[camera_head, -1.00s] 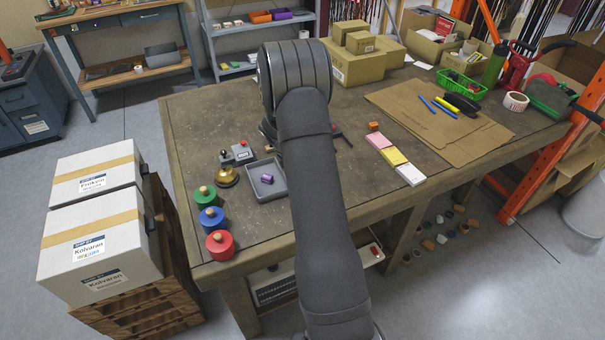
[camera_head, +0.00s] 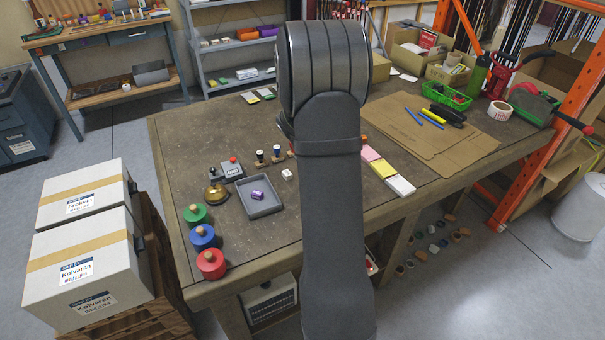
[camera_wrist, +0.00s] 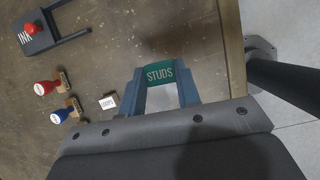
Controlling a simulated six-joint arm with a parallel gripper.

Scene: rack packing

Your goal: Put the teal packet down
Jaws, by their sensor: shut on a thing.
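In the wrist view my gripper (camera_wrist: 163,85) is shut on the teal packet (camera_wrist: 160,73), which is marked STUDS. The packet sits between the two fingertips, with the brown bench top behind it. I cannot tell its height above the bench. In the head view my arm hides both the gripper and the packet.
Left of my arm on the bench (camera_head: 215,140) are a grey tray (camera_head: 268,211) with a purple item, a bell (camera_head: 216,194), stamps (camera_head: 260,156) and a white cube (camera_head: 287,174). Pink, yellow and white pads (camera_head: 384,170) lie right. The bench edge (camera_wrist: 231,50) is near my gripper.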

